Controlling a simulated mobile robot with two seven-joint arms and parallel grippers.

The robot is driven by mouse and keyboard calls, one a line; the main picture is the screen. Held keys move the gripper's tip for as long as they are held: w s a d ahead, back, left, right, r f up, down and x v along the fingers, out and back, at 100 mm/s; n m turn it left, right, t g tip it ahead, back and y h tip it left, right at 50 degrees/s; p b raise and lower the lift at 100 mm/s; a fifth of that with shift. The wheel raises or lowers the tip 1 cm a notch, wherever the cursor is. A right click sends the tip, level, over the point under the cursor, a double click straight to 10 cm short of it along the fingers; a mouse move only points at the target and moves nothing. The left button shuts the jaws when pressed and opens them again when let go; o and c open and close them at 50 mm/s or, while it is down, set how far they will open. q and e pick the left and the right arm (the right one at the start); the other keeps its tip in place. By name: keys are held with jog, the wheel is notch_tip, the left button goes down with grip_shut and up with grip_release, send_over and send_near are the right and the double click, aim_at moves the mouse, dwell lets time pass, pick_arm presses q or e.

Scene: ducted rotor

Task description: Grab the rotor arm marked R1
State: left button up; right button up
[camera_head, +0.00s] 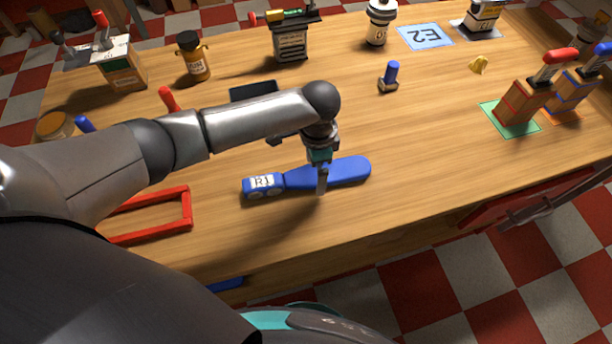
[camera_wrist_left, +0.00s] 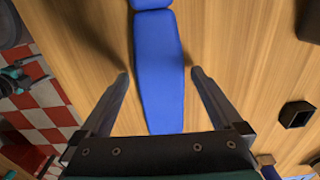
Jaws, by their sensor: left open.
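The blue rotor arm marked R1 (camera_head: 350,171) lies flat on the wooden table, near its front edge in the head view. Its label end points left and its rounded paddle end points right. My left gripper (camera_head: 322,190) is open and points down over the middle of the rotor arm. In the left wrist view the blue paddle (camera_wrist_left: 160,80) lies between the two spread fingers (camera_wrist_left: 158,75), with wood showing on both sides. The fingers do not touch it in that view.
A red frame (camera_head: 188,208) lies left of the rotor arm. A small blue-topped part (camera_head: 391,75), a blue E2 card (camera_head: 426,37) and a yellow piece (camera_head: 478,65) are farther back. Blocks with red and blue handles stand on a green mat (camera_head: 494,106) and an orange one at right.

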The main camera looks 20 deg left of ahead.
pick_arm(q)
jog(key=shift+c, duration=0.2)
jog(key=c, duration=1.5)
grip_shut()
jog(key=shift+r, duration=0.2)
